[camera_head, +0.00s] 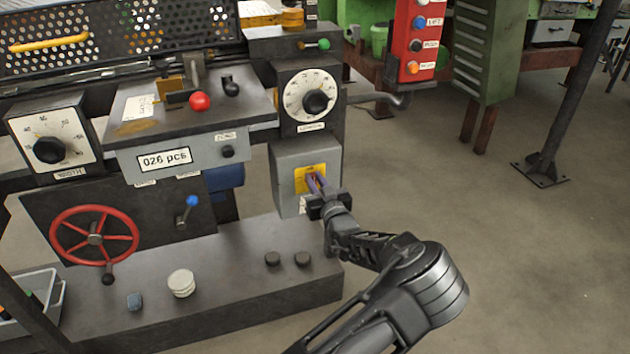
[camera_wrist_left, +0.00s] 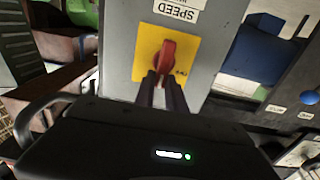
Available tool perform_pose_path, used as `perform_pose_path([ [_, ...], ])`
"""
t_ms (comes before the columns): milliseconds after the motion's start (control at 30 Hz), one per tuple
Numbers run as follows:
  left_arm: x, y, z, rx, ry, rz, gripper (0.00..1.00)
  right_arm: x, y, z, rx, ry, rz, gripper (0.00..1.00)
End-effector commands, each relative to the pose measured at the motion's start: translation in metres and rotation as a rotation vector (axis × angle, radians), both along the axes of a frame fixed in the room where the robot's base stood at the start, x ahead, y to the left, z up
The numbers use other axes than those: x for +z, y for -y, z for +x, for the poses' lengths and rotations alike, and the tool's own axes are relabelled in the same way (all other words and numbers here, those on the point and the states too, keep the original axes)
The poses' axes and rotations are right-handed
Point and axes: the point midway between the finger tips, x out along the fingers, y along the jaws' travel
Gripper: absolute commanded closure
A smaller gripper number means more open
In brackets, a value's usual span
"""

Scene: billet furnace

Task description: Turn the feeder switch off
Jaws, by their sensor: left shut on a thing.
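A grey switch box (camera_head: 287,163) stands on the front of the machine, below the right-hand dial. It has a yellow plate (camera_head: 303,186) with a red switch handle on it, partly hidden by my gripper in the head view. In the left wrist view the red switch handle (camera_wrist_left: 168,52) stands out on the yellow plate (camera_wrist_left: 189,45), roughly upright in that picture. My left gripper (camera_head: 317,187) is at the front of the box. In the left wrist view its narrow fingers (camera_wrist_left: 163,86) are shut on the near end of the handle. My right gripper is not in view.
A dial (camera_head: 312,97) sits above the box. A red handwheel (camera_head: 94,236) and a blue-tipped lever (camera_head: 188,208) are to the left. A red button panel (camera_head: 416,45) hangs at upper right. The floor to the right is clear up to a post (camera_head: 568,105).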

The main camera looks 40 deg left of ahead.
Motion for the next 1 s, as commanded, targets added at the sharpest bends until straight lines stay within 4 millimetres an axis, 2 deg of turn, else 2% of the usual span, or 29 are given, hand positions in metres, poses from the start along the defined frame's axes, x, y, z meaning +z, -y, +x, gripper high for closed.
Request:
perform_pose_path([
  [467,-0.003,-0.002,-0.003,0.002,0.104,-0.075,1.00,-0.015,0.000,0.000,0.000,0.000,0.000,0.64],
  [1000,-0.010,-0.009,-0.012,0.002,0.485,-0.336,1.00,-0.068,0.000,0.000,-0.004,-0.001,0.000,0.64],
])
